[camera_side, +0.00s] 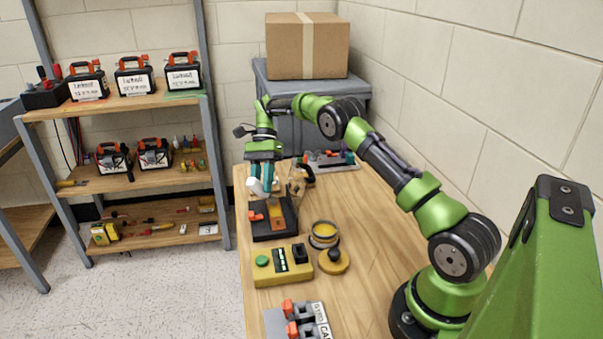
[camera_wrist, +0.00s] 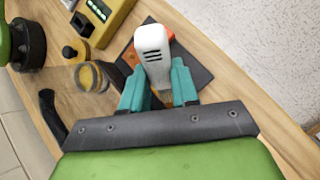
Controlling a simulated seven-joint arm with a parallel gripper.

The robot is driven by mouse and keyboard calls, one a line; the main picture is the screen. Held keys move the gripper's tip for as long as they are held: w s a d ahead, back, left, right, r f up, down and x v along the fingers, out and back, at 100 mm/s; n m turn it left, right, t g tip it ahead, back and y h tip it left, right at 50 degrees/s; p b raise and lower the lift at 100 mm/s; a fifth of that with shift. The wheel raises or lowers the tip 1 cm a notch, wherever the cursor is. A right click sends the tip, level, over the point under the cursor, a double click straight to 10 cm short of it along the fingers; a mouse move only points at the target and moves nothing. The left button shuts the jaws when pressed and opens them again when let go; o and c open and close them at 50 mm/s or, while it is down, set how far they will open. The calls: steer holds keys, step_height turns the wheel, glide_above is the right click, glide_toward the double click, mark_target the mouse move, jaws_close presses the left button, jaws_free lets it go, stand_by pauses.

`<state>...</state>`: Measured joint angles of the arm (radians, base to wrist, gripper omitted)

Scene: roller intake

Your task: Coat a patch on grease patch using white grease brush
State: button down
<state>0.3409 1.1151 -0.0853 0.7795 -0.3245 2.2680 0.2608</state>
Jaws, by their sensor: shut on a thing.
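My gripper (camera_side: 262,180) is shut on the white grease brush (camera_side: 256,187), above the far end of the black pad. In the wrist view the teal fingers (camera_wrist: 158,92) close around the white brush (camera_wrist: 152,42), whose thick end points away from me. The bristles are hidden. The grease patch (camera_side: 277,219) looks like an orange-brown strip on the black pad (camera_side: 273,237). I cannot tell whether the brush touches the patch.
A yellow control box (camera_side: 283,268) sits in front. The table's right side (camera_side: 370,250) has bare room.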

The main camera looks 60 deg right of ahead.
steer(key=shift+w+d, duration=0.15)
steer(key=shift+w+d+f, duration=0.1)
steer(key=shift+w+d, duration=0.4)
stand_by(0.3)
steer(key=shift+s+a, duration=1.05)
steer(key=shift+s, duration=0.05)
steer(key=shift+s+a, duration=0.45)
steer(key=shift+a, duration=0.05)
